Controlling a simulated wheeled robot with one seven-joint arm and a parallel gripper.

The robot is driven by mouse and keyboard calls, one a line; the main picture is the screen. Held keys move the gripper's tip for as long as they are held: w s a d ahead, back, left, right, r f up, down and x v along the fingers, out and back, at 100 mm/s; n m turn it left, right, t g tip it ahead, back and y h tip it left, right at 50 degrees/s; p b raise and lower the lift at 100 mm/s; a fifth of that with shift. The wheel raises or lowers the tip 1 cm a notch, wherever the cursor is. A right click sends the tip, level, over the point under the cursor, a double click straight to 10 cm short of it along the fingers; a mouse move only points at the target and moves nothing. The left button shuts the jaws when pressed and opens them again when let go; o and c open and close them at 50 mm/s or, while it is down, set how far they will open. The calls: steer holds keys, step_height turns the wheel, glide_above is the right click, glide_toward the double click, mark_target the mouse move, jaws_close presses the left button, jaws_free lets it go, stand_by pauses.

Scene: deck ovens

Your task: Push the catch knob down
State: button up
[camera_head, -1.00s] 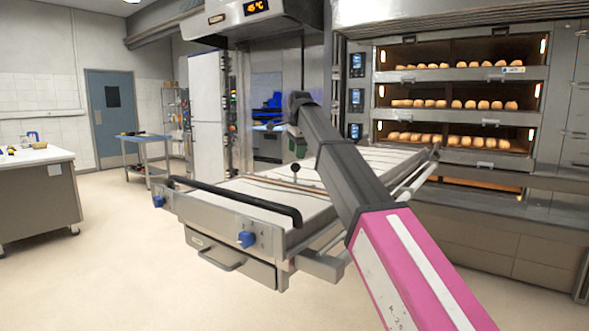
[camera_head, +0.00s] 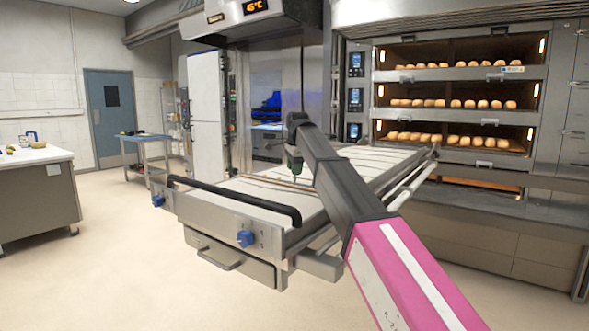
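A steel loader table (camera_head: 250,193) with a pale belt stands in front of the ovens. The end of my arm comes down over the middle of the belt. My gripper (camera_head: 295,165) shows there as a small dark green and black shape pointing down. It is at the place of the small black ball knob on a thin stem. The knob is now hidden or merged with the gripper, so I cannot tell whether they touch. The gripper is too small to tell open from shut.
A black handle bar (camera_head: 234,200) runs along the loader's near edge. Deck ovens (camera_head: 458,100) with bread stand behind at the right. The floor (camera_head: 110,260) at the left is clear.

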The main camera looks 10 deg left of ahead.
jaws_close()
steer(key=shift+f, duration=1)
steer(key=o, duration=0.9)
jaws_free()
steer(key=r, duration=0.3)
steer(key=s+r, duration=0.1)
steer(key=r, duration=0.3)
steer(key=d+r, duration=0.1)
steer(key=r, duration=0.2)
steer(key=shift+s+d+r, duration=0.1)
steer(key=shift+s+r, duration=0.2)
steer(key=shift+s, duration=0.1)
steer(key=shift+s, duration=0.1)
